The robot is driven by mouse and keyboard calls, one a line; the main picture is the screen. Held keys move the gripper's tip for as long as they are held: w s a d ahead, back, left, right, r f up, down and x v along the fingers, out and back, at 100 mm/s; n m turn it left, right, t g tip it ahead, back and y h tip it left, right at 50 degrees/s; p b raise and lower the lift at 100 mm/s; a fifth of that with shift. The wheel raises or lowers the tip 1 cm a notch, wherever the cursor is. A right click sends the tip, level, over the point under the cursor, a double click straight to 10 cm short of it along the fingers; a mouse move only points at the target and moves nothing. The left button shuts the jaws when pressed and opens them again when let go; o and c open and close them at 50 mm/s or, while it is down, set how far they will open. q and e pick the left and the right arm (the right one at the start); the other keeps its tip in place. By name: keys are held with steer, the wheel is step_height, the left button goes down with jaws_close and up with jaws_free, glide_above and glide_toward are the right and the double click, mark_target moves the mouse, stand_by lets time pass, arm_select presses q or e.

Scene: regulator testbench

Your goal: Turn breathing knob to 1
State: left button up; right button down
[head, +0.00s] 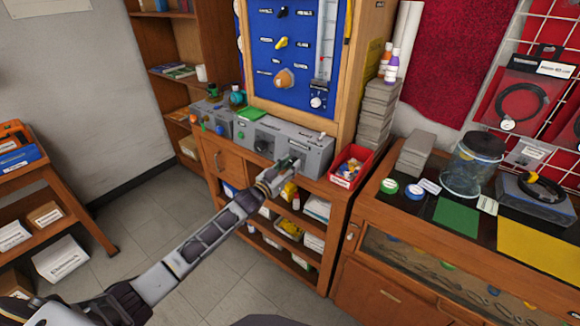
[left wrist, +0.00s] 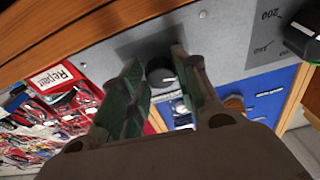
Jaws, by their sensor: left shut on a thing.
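The grey testbench panel (head: 253,132) sits on the wooden cabinet under the blue board. My left gripper (head: 290,162) is at the right part of its front face. In the left wrist view, the two green-padded fingers of my left gripper (left wrist: 160,95) stand on either side of a small black knob (left wrist: 160,73) with a white mark, shut on it. The knob's label is not readable, and the fingers partly hide the knob's surroundings. A larger black knob (left wrist: 304,34) with printed numbers is at the right of that view. My right gripper is not in view.
A red bin (head: 349,167) of small parts stands just right of the testbench. Grey boxes (head: 377,110) are stacked behind it. A glass jar (head: 470,165) stands on the right counter. The floor (head: 190,225) before the cabinet is clear.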

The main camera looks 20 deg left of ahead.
arm_select(q)
steer(key=o, duration=0.9)
steer(key=shift+o, duration=0.6)
steer(key=v, duration=1.2)
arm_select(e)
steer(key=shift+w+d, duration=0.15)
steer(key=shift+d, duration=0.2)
